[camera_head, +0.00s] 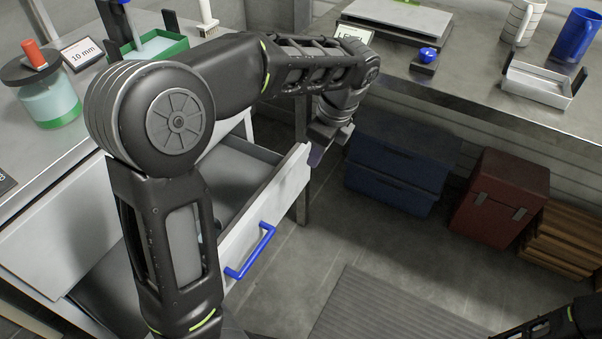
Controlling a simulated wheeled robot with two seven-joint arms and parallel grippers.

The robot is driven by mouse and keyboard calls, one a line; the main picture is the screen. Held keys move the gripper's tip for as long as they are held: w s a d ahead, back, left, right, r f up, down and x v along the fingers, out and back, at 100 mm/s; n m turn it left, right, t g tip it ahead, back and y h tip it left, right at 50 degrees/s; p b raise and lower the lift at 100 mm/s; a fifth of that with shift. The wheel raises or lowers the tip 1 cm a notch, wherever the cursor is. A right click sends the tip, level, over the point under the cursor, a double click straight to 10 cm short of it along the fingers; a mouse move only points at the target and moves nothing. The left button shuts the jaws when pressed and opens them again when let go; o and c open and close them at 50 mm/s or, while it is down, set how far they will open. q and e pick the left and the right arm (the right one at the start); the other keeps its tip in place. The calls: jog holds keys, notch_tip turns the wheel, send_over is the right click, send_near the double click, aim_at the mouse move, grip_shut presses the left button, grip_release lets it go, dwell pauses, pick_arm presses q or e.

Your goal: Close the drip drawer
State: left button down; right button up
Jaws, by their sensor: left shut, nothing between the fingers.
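A white drawer (268,217) with a blue bar handle (250,252) stands pulled out of the cabinet under the left counter. Its grey inside shows, and my left arm hides part of it. My left gripper (318,152) is shut and empty, pointing down by the far right end of the drawer front. I cannot tell whether it touches the drawer. Part of my right arm shows in the bottom right corner, its gripper out of view.
Blue boxes (397,165), a red case (502,198) and wooden crates (565,235) stand under the right counter (470,90). A jar (47,100) and a green tray (158,50) are on the left counter. The floor (305,270) before the drawer is clear, with a ribbed mat (385,305).

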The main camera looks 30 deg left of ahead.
pick_arm(q)
jog(key=shift+f, duration=0.1)
jog(key=b, duration=0.4)
send_near(291, 174)
jog(key=s+f, duration=0.2)
jog(key=f, duration=0.1)
jog(key=s+f, duration=0.1)
jog(key=f, duration=0.1)
jog(key=shift+s+a+f, duration=0.15)
jog(key=shift+s, duration=0.05)
